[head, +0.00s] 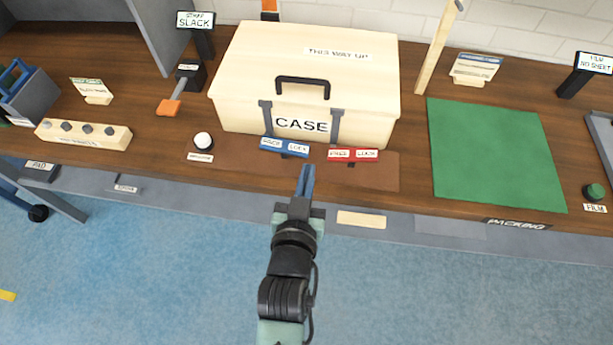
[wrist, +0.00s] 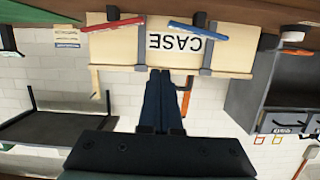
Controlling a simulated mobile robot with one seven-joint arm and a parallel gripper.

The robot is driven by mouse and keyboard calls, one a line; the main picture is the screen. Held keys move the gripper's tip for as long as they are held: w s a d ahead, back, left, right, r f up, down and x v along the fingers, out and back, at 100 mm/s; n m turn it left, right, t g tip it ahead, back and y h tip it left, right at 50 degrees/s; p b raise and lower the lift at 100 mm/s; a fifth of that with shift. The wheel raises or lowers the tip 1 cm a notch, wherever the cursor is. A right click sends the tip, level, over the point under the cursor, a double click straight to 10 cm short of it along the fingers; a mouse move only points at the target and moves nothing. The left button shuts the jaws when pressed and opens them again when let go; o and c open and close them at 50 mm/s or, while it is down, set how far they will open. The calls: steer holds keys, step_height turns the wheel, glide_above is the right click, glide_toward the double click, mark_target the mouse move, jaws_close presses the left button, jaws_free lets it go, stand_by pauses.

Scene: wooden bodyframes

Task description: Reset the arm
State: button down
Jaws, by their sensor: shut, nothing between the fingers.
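My gripper (head: 306,180) is shut and empty. It points toward the workbench, just in front of the bench's front edge area and below the blue and red bars in the head view. In the wrist view its blue fingers (wrist: 160,98) are together, with the cream case (wrist: 110,50) beyond them, seen upside down. The case (head: 305,75) stands on the bench with its lid down. It has a black handle, two grey straps, and a blue bar (head: 284,147) and a red bar (head: 352,155) marked with LOCK at its front.
The wooden bench (head: 150,150) carries a green mat (head: 495,150) at right, a white ball-topped button (head: 203,141), a lever with an orange grip (head: 169,107) and a cream block with several knobs (head: 84,133) at left. The blue floor (head: 130,270) in front looks clear.

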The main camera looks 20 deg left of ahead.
steer(key=shift+s+d+r, duration=0.1)
steer(key=shift+s+r, duration=0.05)
steer(key=shift+s, duration=0.3)
stand_by(0.3)
